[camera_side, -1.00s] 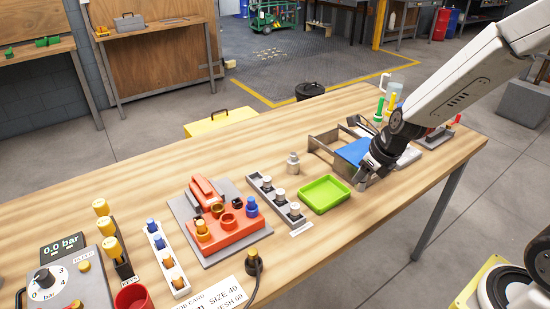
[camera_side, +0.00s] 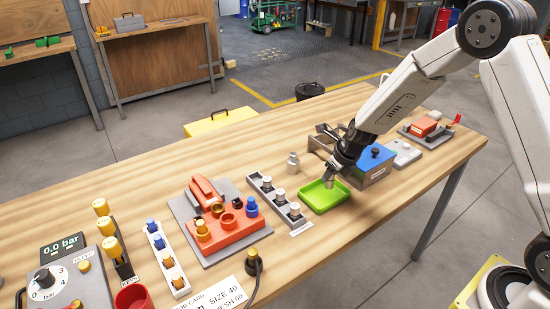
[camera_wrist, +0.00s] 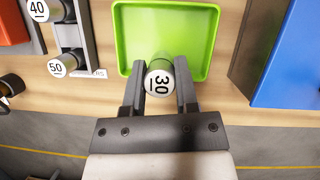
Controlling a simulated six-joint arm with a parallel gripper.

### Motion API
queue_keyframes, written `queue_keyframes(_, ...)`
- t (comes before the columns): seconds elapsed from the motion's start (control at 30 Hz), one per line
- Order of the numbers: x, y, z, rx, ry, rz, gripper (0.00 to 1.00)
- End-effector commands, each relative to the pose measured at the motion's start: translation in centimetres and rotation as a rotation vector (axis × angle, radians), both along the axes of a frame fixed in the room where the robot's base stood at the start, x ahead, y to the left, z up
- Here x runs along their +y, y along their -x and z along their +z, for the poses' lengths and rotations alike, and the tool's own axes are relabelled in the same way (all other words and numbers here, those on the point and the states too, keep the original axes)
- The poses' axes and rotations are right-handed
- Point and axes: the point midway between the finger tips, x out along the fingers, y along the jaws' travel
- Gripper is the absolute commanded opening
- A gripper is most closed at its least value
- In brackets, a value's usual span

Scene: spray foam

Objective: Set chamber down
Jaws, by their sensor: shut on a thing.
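My gripper (camera_side: 333,174) is shut on a small silvery chamber (camera_side: 329,181) over the right part of the green tray (camera_side: 312,197). In the wrist view the chamber's (camera_wrist: 159,80) white top reads 30, and it sits between the two dark fingers (camera_wrist: 160,90). The green tray (camera_wrist: 125,40) lies beneath and beyond it, with its floor otherwise empty. I cannot tell whether the chamber touches the tray floor.
A rack (camera_side: 268,196) with several labelled chambers stands left of the tray. A blue-lidded box (camera_side: 371,157) is close on the right. The orange fixture (camera_side: 227,230) is further left.

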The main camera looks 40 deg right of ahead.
Motion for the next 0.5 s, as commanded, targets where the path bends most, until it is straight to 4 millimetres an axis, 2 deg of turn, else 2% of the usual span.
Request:
queue_keyframes(0.13,-0.03,-0.75,-0.80,-0.001,0.000,0.000,0.00)
queue_keyframes(0.5,-0.07,-1.14,-1.30,-0.001,0.000,0.000,0.00)
